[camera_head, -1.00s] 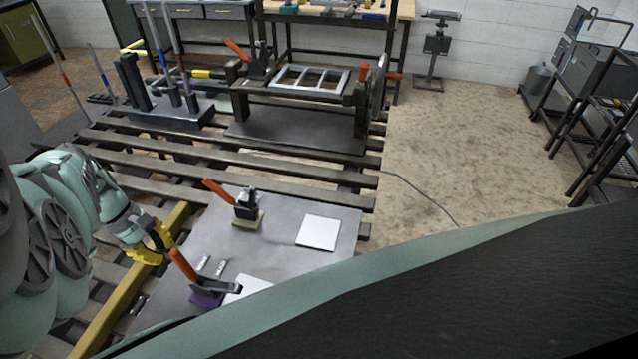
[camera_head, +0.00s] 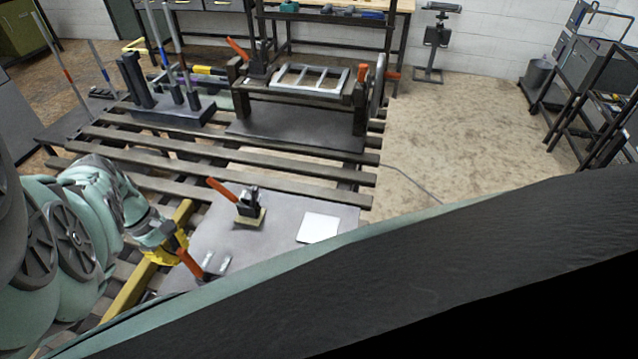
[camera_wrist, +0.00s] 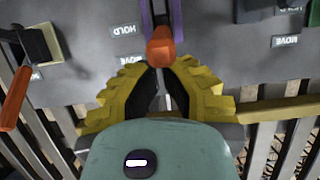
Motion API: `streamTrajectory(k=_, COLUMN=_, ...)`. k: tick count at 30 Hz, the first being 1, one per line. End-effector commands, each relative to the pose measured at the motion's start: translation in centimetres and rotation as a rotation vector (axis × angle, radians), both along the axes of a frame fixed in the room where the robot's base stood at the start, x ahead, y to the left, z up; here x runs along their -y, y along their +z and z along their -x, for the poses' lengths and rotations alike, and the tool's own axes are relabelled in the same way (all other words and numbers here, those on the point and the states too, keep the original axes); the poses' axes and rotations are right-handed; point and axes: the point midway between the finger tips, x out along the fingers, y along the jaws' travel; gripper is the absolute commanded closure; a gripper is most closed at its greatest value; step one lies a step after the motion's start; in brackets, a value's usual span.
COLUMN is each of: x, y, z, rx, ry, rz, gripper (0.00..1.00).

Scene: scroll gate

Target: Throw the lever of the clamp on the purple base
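The clamp with the purple base (camera_wrist: 178,18) is at the top middle of the wrist view, its purple base partly visible. Its orange lever (camera_wrist: 160,47) points toward me, its end right at my gripper's fingertips. In the head view the orange lever (camera_head: 189,264) leans up and left, and my own body hides the base. My gripper (camera_wrist: 163,76) has yellow fingers on either side just below the lever's end; it also shows in the head view (camera_head: 172,250). Only a narrow gap shows between the fingers. I cannot tell whether they touch the lever.
A second clamp on an olive base (camera_head: 250,217) has its orange handle leaning left. It stands on the same grey plate (camera_head: 285,210), near a white square (camera_head: 319,228). A yellow bar (camera_head: 130,291) runs along the plate's left edge. Racks with upright poles (camera_head: 175,110) stand behind.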

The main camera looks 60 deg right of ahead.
Motion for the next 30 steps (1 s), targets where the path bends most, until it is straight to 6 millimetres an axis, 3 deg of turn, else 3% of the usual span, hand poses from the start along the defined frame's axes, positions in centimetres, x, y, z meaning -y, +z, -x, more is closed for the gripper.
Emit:
streamTrajectory(k=2, x=0.2, y=1.1, z=0.5, rx=0.03, ry=-0.006, rz=-0.011, gripper=1.0)
streamTrajectory(k=16, x=1.3, y=1.4, z=3.3, rx=0.267, ry=-0.009, rz=-0.093, gripper=1.0)
streamTrajectory(k=30, x=1.5, y=1.2, z=3.9, rx=0.274, ry=-0.003, rz=-0.095, gripper=1.0)
